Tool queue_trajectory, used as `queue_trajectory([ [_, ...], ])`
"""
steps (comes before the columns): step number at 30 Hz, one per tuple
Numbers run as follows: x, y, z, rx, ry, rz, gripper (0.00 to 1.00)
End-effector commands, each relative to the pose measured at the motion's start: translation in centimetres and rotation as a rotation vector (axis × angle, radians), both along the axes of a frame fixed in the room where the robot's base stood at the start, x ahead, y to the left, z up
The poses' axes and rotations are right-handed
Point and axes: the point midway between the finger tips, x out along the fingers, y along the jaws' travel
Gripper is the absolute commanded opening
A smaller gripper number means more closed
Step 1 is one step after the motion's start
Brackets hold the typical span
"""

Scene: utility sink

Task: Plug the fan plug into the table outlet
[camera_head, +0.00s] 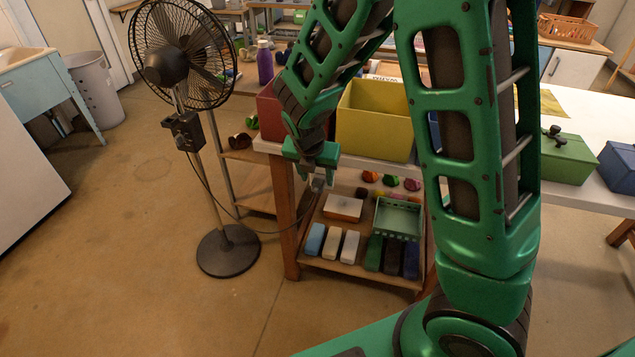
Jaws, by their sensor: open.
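A black standing fan (182,62) stands left of the white-topped table. Its dark cord (262,232) leaves the box on the pole, sags, and rises to the table's front left corner. A small greyish piece at the cord's upper end looks like the fan plug (317,184). My gripper (318,176) points down at that corner, just over this piece, with its fingers open. Whether the piece lies between the fingers or touches anything is too small to tell. I cannot make out the table outlet; my gripper and arm cover part of the table's front edge.
A yellow bin (374,118) and a red bin (270,112) stand on the table near my arm. Below, a wooden shelf (345,268) holds several coloured blocks and a green basket (397,218). The floor in front is clear.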

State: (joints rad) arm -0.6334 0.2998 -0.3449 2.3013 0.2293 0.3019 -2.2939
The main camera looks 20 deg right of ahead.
Motion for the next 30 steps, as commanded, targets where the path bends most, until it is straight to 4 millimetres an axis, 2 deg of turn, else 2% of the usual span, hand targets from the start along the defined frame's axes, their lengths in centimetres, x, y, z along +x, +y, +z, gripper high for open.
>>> queue_trajectory([
  [3,-0.5,0.5,2.0,0.003,-0.004,0.002,0.48],
  [10,-1.3,1.0,4.2,0.000,-0.001,0.000,0.48],
  [30,-1.7,0.7,4.8,0.010,-0.002,-0.030,0.48],
])
